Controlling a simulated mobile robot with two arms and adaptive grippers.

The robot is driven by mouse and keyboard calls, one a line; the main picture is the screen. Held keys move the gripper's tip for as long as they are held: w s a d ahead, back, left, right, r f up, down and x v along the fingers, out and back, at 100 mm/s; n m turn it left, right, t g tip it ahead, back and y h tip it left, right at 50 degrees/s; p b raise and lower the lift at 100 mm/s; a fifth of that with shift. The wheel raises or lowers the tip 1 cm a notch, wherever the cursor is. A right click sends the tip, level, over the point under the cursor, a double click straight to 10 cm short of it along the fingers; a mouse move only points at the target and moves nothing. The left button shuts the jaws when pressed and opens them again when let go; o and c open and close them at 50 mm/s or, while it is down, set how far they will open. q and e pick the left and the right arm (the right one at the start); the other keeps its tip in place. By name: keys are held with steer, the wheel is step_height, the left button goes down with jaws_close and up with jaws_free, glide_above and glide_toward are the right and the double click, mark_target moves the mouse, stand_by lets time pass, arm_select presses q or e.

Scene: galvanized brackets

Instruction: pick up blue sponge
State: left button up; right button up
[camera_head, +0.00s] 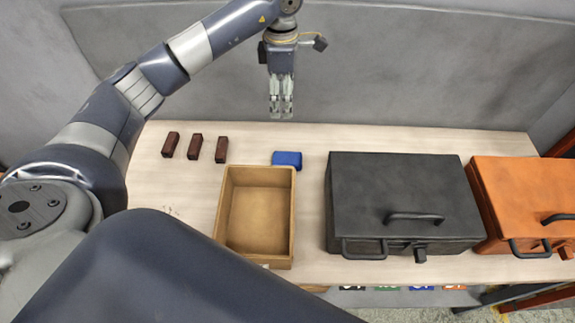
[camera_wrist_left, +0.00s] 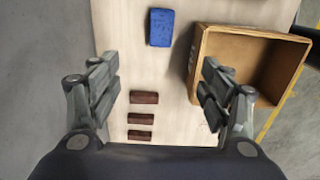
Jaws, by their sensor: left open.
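The blue sponge (camera_head: 287,159) lies flat on the wooden table, just behind the open wooden box. It also shows in the left wrist view (camera_wrist_left: 161,27), at the top and beyond my fingers. My left gripper (camera_head: 281,108) hangs pointing down above the back edge of the table, apart from the sponge. In the left wrist view its two fingers (camera_wrist_left: 160,88) are spread wide with nothing between them. My right gripper is not in view.
The empty wooden box (camera_head: 223,200) stands beside the sponge. Three dark red-brown blocks (camera_head: 195,147) lie at the left. A black case (camera_head: 405,190) and an orange case (camera_head: 520,190) stand at the right. A grey wall (camera_head: 420,80) rises behind the table.

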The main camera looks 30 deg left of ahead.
arm_select(q)
step_height(320, 180, down, 14)
steer(key=b, duration=1.2)
glide_above(285, 158)
steer(key=f, duration=0.5)
steer(key=shift+w+a+f, duration=0.1)
steer(key=shift+w+a, duration=0.05)
steer(key=shift+a, duration=0.1)
steer(key=shift+d+f+p, duration=0.15)
steer(key=shift+f+p, duration=0.25)
steer(key=shift+f, duration=0.95)
steer(key=shift+d+f+p, duration=0.1)
steer(key=shift+f+p, duration=0.25)
steer(key=shift+f, duration=1)
steer(key=c, duration=1)
